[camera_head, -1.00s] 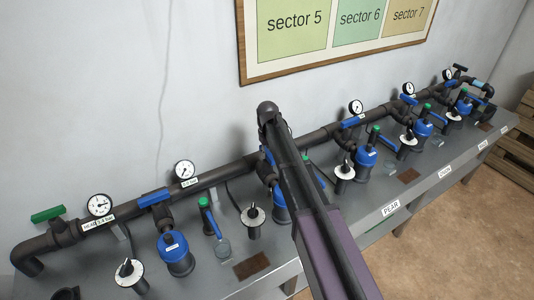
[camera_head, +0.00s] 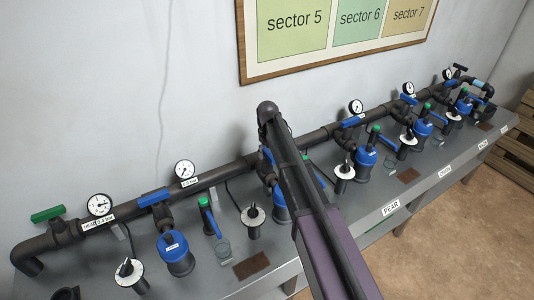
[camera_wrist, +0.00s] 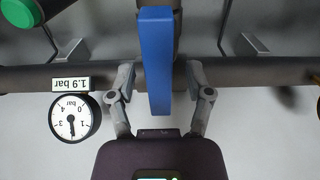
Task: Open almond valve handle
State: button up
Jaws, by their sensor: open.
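In the wrist view a blue valve handle (camera_wrist: 156,60) runs up and down the picture, across a dark horizontal pipe. My gripper (camera_wrist: 159,75) is open, with one finger on each side of this handle and a visible gap on both sides. In the head view my arm hides my gripper and most of the valve there; a bit of blue handle (camera_head: 267,155) shows beside the arm. I cannot read an almond label in either view.
A gauge marked 1.9 bar (camera_wrist: 73,117) sits left of the handle in the wrist view, upside down. A green cap (camera_wrist: 21,12) is at the upper left. In the head view the main pipe (camera_head: 225,172) runs above a grey bench labelled PEAR (camera_head: 391,208), with several similar valves.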

aim_at(267, 152)
jog(key=shift+m, duration=0.5)
jog(key=m, duration=1.1)
jog(key=shift+m, duration=0.3)
notch_tip(267, 152, up, 14)
jog(key=p, duration=1.4)
jog(key=s+d+f+n+b, duration=0.2)
jog(key=s+d+f+b, duration=0.2)
jog(key=s+d, duration=0.6)
jog(key=s+d+f+n+b, duration=0.3)
jog(key=s+d+f+b, duration=0.2)
jog(key=s+d, duration=0.6)
jog(key=shift+s+d+f, duration=0.2)
jog(key=shift+s, duration=1.15)
jog(key=shift+s, duration=0.1)
